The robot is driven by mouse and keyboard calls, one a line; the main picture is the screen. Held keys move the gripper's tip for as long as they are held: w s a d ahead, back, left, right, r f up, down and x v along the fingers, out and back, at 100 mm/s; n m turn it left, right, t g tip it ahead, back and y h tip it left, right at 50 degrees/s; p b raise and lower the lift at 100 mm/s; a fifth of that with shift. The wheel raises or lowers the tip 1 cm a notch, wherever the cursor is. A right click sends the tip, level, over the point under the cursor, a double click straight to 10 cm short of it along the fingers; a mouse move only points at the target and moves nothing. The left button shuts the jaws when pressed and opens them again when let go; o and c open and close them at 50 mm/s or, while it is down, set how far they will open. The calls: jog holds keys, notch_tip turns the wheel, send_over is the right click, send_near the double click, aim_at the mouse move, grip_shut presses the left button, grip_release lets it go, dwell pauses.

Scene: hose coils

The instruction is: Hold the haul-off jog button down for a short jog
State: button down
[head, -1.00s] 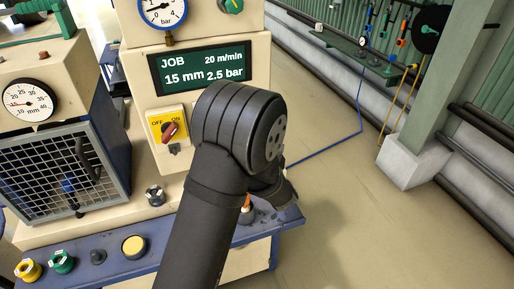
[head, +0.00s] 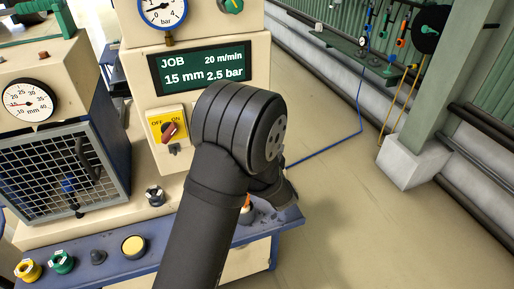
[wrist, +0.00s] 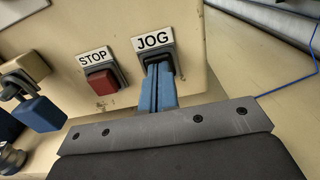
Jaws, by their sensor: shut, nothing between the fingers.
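The jog button (wrist: 174,59) sits in a dark housing under a white JOG label (wrist: 153,40) on the cream machine face, in the wrist view. My gripper (wrist: 157,66) has its two blue fingers shut together and empty. The fingertips are at the button and cover most of it. They look to be touching it, but I cannot tell how far it is pressed. In the head view my arm hides the gripper's fingers and the jog button.
A red STOP button (wrist: 102,80) sits close left of the fingers. In the head view, a JOB display (head: 202,68) and a yellow OFF/ON switch (head: 168,128) stand behind my arm. Open floor (head: 350,230) lies to the right.

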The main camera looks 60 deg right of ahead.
jog(key=shift+w+d+r, duration=0.15)
jog(key=shift+w+d, duration=0.05)
jog(key=shift+w, duration=0.2)
jog(key=v, duration=1.5)
jog(key=shift+d, duration=0.2)
jog(key=shift+d, duration=0.1)
jog(key=shift+x, duration=1.15)
jog(key=shift+w, duration=0.1)
